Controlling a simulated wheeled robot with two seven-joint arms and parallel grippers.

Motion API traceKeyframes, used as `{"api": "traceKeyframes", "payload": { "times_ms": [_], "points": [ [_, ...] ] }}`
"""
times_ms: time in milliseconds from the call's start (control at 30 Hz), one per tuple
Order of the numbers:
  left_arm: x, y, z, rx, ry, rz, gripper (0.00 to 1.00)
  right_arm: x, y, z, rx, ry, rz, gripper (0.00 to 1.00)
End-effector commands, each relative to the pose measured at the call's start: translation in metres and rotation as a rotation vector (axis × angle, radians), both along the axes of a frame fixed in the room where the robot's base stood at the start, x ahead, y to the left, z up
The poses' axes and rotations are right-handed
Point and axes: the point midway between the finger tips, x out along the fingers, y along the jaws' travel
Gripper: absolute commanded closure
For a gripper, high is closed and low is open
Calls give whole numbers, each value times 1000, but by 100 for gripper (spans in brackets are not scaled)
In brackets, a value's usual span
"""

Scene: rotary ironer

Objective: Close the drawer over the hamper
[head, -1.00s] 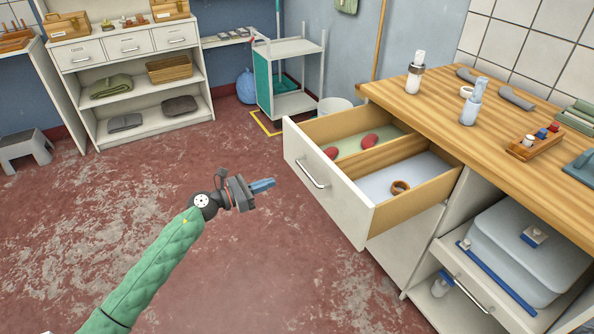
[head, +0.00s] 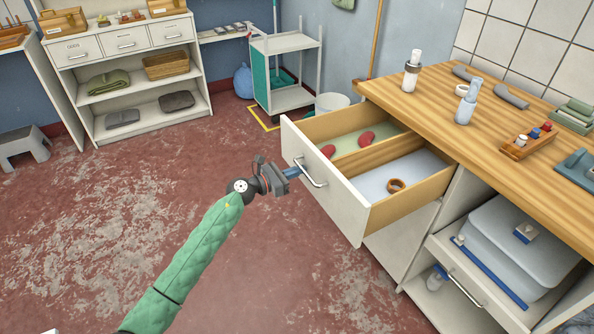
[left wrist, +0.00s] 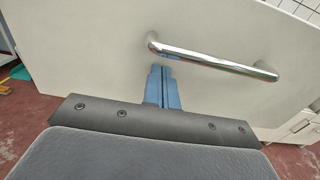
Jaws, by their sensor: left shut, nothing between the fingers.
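The open drawer (head: 338,208) has a white front, wooden sides and a silver bar handle (head: 311,172). It sticks out from the wooden-topped counter, above a lower compartment holding a lidded grey hamper (head: 510,262). My left gripper (head: 294,172) is shut and empty, its blue fingers at the drawer front near the handle's left end. In the left wrist view the blue fingertips (left wrist: 163,70) point at the white drawer front, just below the handle (left wrist: 215,58). I cannot tell whether they touch it. My right gripper is out of view.
The drawer holds two red objects (head: 366,139) and a brown ring (head: 396,185). Bottles (head: 412,72) and a small rack stand on the counter (head: 440,100). A trolley (head: 285,75) and white bucket (head: 333,104) stand behind the drawer.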

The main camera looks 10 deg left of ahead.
Motion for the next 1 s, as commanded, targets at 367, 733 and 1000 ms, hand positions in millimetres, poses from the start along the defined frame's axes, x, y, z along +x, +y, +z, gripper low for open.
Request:
{"api": "traceKeyframes", "payload": {
  "times_ms": [367, 733, 1000],
  "points": [
    [2, -3, 0, 0, 0, 0, 100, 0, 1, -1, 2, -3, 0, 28],
    [40, -52, -1, 1, -3, -2, 100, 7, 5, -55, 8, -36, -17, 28],
    [87, -111, -2, 1, -3, -1, 100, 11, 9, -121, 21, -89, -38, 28]
  ]
}}
